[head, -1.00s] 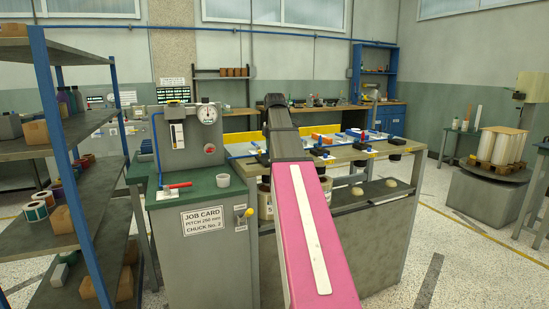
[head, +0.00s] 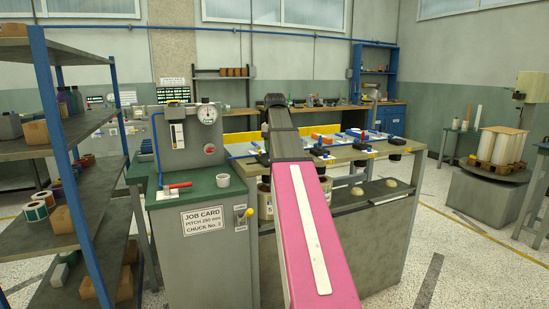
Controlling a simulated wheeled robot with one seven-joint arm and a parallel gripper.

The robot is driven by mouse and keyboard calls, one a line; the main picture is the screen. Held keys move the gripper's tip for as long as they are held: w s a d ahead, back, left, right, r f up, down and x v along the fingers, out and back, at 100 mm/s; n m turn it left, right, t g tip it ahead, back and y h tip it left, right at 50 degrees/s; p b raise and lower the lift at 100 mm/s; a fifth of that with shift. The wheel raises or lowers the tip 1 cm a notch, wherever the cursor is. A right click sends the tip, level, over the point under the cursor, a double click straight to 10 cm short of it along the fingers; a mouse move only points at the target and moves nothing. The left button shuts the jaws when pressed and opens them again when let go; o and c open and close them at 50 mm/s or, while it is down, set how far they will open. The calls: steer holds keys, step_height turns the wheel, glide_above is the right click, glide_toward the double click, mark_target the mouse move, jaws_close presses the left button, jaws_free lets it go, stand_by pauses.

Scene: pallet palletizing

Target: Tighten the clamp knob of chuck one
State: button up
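Several dark chuck-like fixtures stand in a row along the bench (head: 345,156), among them one near the middle (head: 320,152) and one at the right (head: 394,142). They are small, and I cannot tell which is chuck one or make out its clamp knob. A job card (head: 202,219) on the grey cabinet reads "PITCH 250 mm CHUCK No. 2". My pink and black arm reaches forward over the bench and covers part of it. My gripper is hidden from this view.
The grey cabinet (head: 205,265) carries a dial gauge (head: 208,114), a red-handled tool (head: 178,186) and a white cup (head: 223,180). A blue-posted shelf rack (head: 62,150) stands close at left. A turntable with white rolls (head: 490,190) is at right, with open floor before it.

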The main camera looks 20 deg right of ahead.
steer(key=shift+f, duration=0.1)
steer(key=shift+f, duration=1.15)
steer(key=c, duration=0.6)
